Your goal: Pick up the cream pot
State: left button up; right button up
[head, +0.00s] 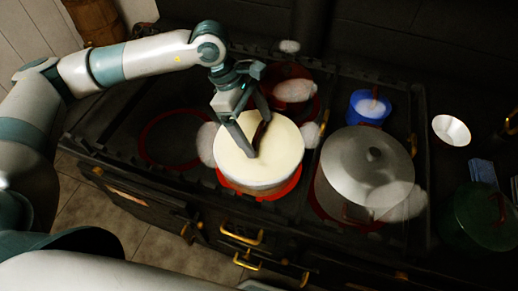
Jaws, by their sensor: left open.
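The cream pot (283,152) stands on a red ring burner in the middle of the stove. It has a wide cream lid or top with a dark brown handle (261,133). My left gripper (256,139) is above it, pointing down, open, with its fingers at either side of the handle. I cannot tell whether the fingers touch the handle. My right gripper is not in view.
A large grey lidded pot (350,160) stands close on the right. A red pot (291,91) and a blue pot (370,107) are behind. An empty red burner (148,151) is on the left. A white bowl (451,130) and dark green pot (484,215) stand far right. White steam puffs drift around.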

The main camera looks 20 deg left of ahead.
pick_arm(q)
jog(key=c, duration=1.8)
jog(key=shift+w+r, duration=0.1)
jog(key=c, duration=0.3)
jog(key=shift+r, duration=0.15)
jog(key=shift+c, duration=0.2)
jog(key=shift+r+b, duration=0.4)
jog(key=shift+r, duration=0.15)
notch_tip(320, 180, up, 9)
jog(key=b, duration=0.3)
jog(key=shift+f, duration=0.15)
